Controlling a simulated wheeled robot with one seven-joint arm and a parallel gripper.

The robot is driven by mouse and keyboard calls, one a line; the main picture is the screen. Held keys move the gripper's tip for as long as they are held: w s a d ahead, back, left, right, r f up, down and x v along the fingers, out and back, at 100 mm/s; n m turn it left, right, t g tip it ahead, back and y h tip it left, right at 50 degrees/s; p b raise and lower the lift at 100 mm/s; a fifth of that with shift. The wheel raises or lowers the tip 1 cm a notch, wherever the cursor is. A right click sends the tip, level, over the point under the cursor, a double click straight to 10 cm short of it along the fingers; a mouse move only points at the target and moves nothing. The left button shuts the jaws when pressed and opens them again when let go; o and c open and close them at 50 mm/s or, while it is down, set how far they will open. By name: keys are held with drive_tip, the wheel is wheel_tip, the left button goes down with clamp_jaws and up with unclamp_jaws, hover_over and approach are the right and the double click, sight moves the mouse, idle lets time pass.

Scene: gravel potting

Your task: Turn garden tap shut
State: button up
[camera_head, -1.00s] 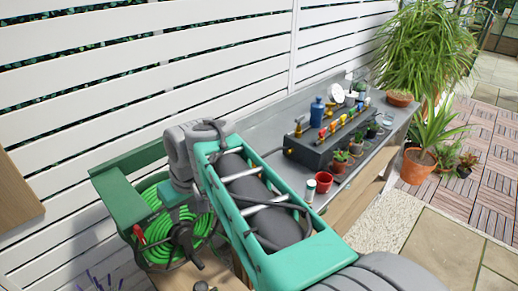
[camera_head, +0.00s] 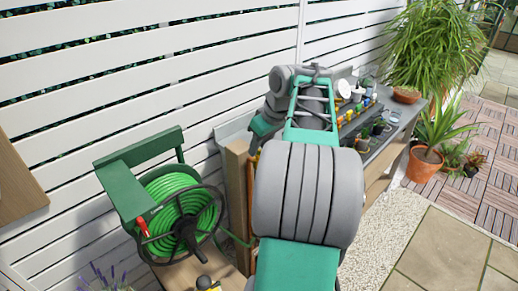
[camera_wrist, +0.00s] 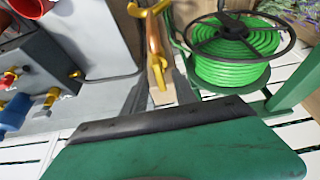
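The brass-yellow garden tap (camera_wrist: 154,45) shows near the top middle of the wrist view, in front of a wooden post. In the head view, a thin orange-yellow part, probably the tap (camera_head: 253,167), shows beside the post, partly behind my arm. In the wrist view a broad green piece with a black edge, seemingly part of my gripper (camera_wrist: 165,125), fills the bottom. The tap appears apart from it. In the head view my arm mostly hides the gripper. Whether the tap is open or shut is unclear.
A green hose reel (camera_head: 182,212) stands left of the wooden post (camera_head: 236,185). A dark valve box (camera_wrist: 40,65) with coloured taps stands on the grey bench. A white slatted fence (camera_head: 120,90) runs behind. Potted plants stand at right.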

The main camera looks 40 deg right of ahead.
drive_tip(key=shift+f, duration=0.15)
clamp_jaws()
idle(0.5)
